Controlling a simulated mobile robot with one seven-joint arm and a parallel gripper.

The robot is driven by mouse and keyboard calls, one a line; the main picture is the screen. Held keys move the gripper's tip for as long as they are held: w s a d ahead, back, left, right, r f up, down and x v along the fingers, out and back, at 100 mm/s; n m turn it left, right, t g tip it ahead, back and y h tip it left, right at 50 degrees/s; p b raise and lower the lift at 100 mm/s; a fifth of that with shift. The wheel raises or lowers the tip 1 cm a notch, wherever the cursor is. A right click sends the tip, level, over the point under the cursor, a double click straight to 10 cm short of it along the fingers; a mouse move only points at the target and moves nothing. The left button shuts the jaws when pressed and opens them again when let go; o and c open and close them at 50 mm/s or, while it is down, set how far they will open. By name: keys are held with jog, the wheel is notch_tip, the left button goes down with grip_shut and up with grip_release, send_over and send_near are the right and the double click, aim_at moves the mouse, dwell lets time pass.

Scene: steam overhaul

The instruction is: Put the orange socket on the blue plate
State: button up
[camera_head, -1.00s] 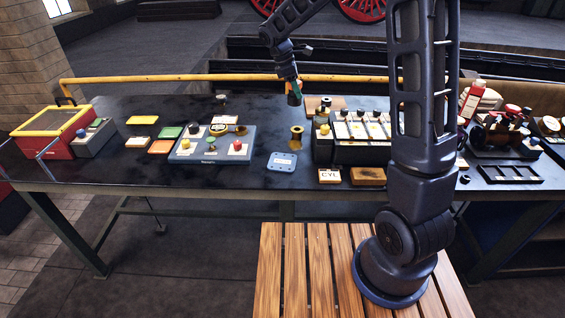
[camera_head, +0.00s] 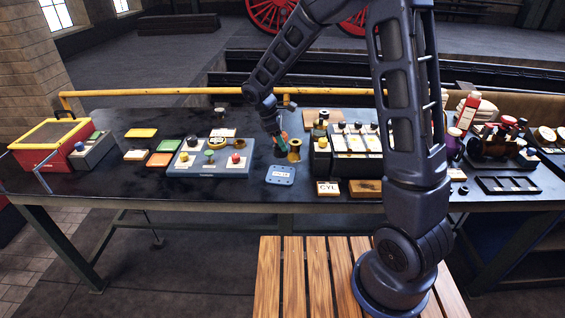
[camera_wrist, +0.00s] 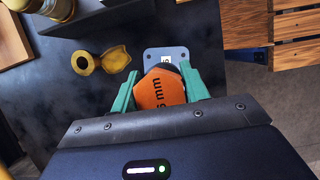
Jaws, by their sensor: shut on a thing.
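My gripper (camera_wrist: 162,92) is shut on the orange socket (camera_wrist: 160,88), which sits between the two green fingers in the wrist view. Black lettering ending in "mm" shows on the socket. In the head view my gripper (camera_head: 281,142) is above the bench, just behind the blue plate (camera_head: 281,175). The blue plate lies flat near the bench's front edge and has a white label. In the wrist view the blue plate (camera_wrist: 152,55) shows beyond the socket, which hides part of it. The socket appears held above the bench, apart from the plate.
A blue-grey board (camera_head: 181,168) with several knobs lies to the left. A black case (camera_head: 321,158) and a CYL block (camera_head: 328,188) stand to the right. Bare bench shows around the plate.

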jog(key=shift+f, duration=4.75)
jog(key=shift+f, duration=0.1)
jog(key=o, duration=1.3)
